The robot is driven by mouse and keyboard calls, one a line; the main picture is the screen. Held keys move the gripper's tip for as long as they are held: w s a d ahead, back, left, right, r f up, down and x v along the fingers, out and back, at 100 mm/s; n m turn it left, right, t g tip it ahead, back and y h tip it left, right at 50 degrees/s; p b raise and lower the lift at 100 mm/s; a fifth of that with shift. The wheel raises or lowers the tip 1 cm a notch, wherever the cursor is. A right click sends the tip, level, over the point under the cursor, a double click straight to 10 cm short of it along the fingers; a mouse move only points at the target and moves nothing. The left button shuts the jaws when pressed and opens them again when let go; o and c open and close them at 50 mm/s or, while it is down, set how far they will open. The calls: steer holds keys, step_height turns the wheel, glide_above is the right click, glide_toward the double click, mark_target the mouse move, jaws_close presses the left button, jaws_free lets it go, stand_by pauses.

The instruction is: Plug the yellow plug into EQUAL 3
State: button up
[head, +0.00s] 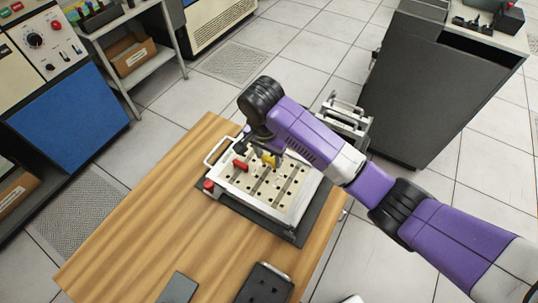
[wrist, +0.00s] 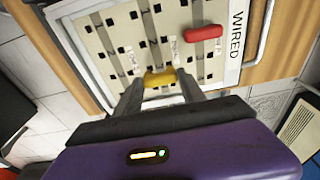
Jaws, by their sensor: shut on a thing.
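My gripper (wrist: 160,88) is shut on the yellow plug (wrist: 160,78), which sits between the two fingertips over the pale plugboard (wrist: 112,43). In the head view the yellow plug (head: 269,160) shows just below my wrist, at the board (head: 250,190). I cannot tell whether the plug touches the board or is in a hole. Small labels run beside the columns of square holes in the wrist view, too blurred to read, so I cannot pick out EQUAL 3.
A red plug (wrist: 203,33) is on the board close to the yellow one. A board edge reads WIRED. The board lies on a wooden table (head: 150,230) with dark items (head: 265,283) at its front. A grey cabinet (head: 430,90) stands right.

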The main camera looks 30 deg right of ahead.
steer(key=shift+f, duration=0.55)
steer(key=shift+p, duration=0.45)
stand_by(0.6)
steer(key=shift+f, duration=0.8)
stand_by(0.9)
steer(key=o, duration=1.2)
step_height(320, 180, up, 8)
steer(key=shift+s+a+f, duration=0.15)
steer(key=shift+s+a, duration=0.1)
steer(key=shift+a, duration=0.15)
